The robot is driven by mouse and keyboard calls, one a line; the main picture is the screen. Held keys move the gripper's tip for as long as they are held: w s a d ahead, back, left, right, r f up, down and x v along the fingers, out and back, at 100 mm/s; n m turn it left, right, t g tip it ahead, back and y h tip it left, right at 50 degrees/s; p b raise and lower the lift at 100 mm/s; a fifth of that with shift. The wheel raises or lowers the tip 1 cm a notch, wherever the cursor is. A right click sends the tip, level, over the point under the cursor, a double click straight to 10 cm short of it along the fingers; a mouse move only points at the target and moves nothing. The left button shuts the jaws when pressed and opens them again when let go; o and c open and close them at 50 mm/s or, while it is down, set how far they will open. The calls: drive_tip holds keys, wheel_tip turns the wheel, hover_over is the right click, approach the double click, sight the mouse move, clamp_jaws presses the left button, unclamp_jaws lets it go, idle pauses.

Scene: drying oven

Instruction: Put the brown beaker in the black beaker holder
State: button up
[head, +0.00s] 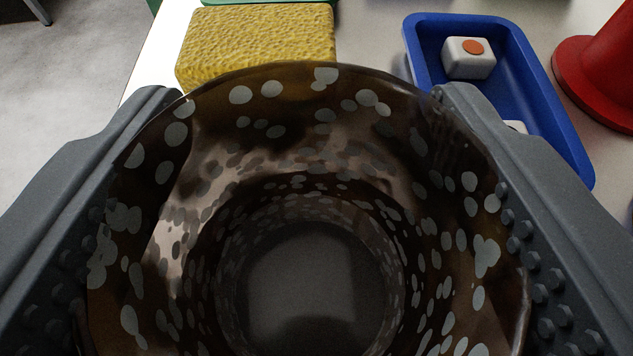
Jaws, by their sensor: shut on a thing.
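The brown beaker (300,150) is dark, glossy and see-through, with pale grey spots. It fills the lower middle of the head view, and I look down into its open mouth. My gripper (312,235) is shut on it, with one grey studded finger pressed against each side. I cannot tell whether the beaker's base touches anything. The black beaker holder is not in view.
A yellow sponge (258,42) lies just beyond the beaker on a pale table (375,40). A blue tray (548,95) with a white block (468,58) stands at upper right. A red object (600,75) is at the right edge. Grey floor (70,80) shows at upper left.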

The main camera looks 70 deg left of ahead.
drive_tip(key=shift+f, duration=0.15)
drive_tip(key=o, duration=1.1)
drive_tip(key=p+v, duration=0.1)
drive_tip(key=v, duration=1.1)
